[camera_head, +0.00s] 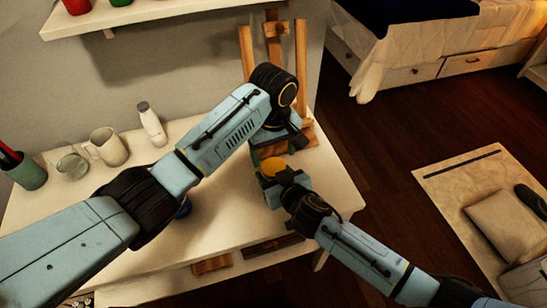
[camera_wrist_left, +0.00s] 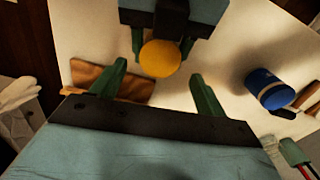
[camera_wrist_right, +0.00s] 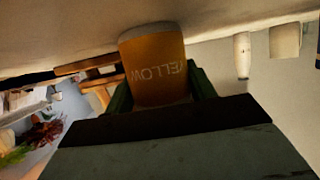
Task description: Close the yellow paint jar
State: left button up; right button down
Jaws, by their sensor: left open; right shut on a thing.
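The yellow paint jar (camera_wrist_right: 156,66) is upright on or just over the white table's right end, with YELLOW on its side. My right gripper (camera_head: 272,180) is shut on it, one finger on each side. In the left wrist view, the jar's round yellow top (camera_wrist_left: 160,58) faces up; I cannot tell whether this is a lid or bare paint. My left gripper (camera_head: 280,150) is open and empty above the jar, its fingers pointing down on either side of the top in the left wrist view. No separate lid is visible.
A blue jar (camera_wrist_left: 270,90) stands on the table (camera_head: 225,215), partly behind my left arm in the head view. A wooden easel (camera_head: 275,45) stands close behind the grippers. A white bottle (camera_head: 152,124), mug (camera_head: 108,147) and glass (camera_head: 72,166) are at the back left.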

aim_at(274, 166)
pick_arm(q)
jog(key=shift+r, duration=0.2)
jog(key=shift+w+d+r+m, duration=0.1)
jog(key=shift+w+r+m, duration=0.1)
jog(key=shift+r, duration=0.3)
jog(key=shift+w+d+r+m, duration=0.1)
jog(key=shift+r+m, duration=0.1)
jog(key=shift+r, duration=0.65)
jog(key=shift+s+a+r, duration=0.2)
jog(key=shift+s+r, duration=0.05)
jog(key=shift+r, duration=0.1)
jog(key=shift+f, duration=4.05)
